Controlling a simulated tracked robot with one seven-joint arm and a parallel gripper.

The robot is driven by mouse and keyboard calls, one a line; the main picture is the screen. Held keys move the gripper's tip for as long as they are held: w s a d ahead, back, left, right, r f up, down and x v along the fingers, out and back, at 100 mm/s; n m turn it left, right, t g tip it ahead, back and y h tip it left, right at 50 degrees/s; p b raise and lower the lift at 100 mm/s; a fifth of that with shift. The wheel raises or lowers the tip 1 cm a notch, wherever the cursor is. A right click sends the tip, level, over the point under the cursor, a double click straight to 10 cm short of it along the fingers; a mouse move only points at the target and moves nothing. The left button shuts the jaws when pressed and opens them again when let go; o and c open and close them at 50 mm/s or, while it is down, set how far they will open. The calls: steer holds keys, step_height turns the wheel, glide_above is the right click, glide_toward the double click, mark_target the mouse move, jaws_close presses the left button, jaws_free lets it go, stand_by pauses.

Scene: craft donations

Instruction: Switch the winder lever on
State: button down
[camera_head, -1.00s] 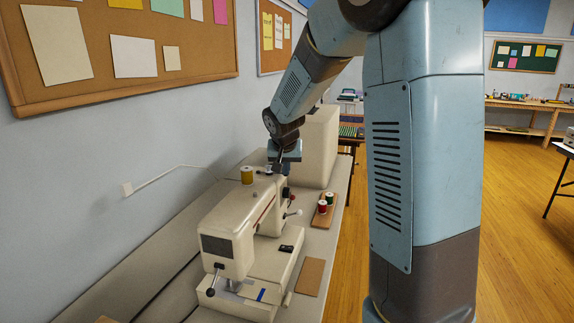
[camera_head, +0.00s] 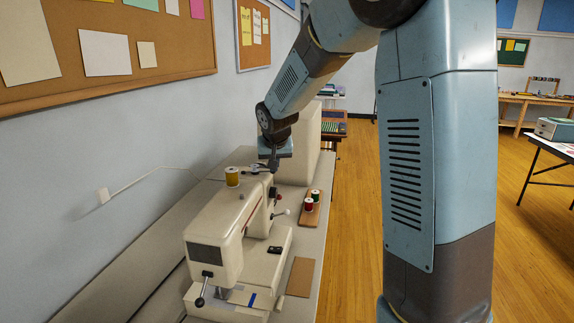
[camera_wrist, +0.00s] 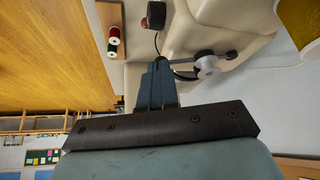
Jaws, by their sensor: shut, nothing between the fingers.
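The cream sewing machine (camera_head: 215,235) stands on the grey table. In the wrist view, a bobbin winder (camera_wrist: 207,66) with a pale round part and a small dark-tipped piece (camera_wrist: 231,55), perhaps its lever, sits on top of the machine. I cannot tell the lever's position for sure. My gripper (camera_wrist: 157,66) is shut and empty, its fingertips close to the left of the winder. Whether they touch it I cannot tell. In the head view my gripper (camera_head: 273,165) is low over the far end of the machine, partly hiding the winder.
A yellow spool (camera_head: 232,177) stands on the machine top. A small board (camera_head: 309,217) with red and green spools lies to the right. A tall cream case (camera_head: 300,150) stands behind.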

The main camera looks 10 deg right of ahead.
steer(key=shift+w+d+f, duration=0.1)
steer(key=shift+w+d, duration=0.3)
steer(key=shift+w, duration=0.3)
steer(key=shift+s, duration=0.1)
steer(key=shift+s+a, duration=0.1)
steer(key=shift+a, duration=0.1)
steer(key=shift+s+a, duration=0.35)
steer(key=shift+s, duration=0.15)
steer(key=d+v, duration=0.2)
steer(key=v, duration=1.2)
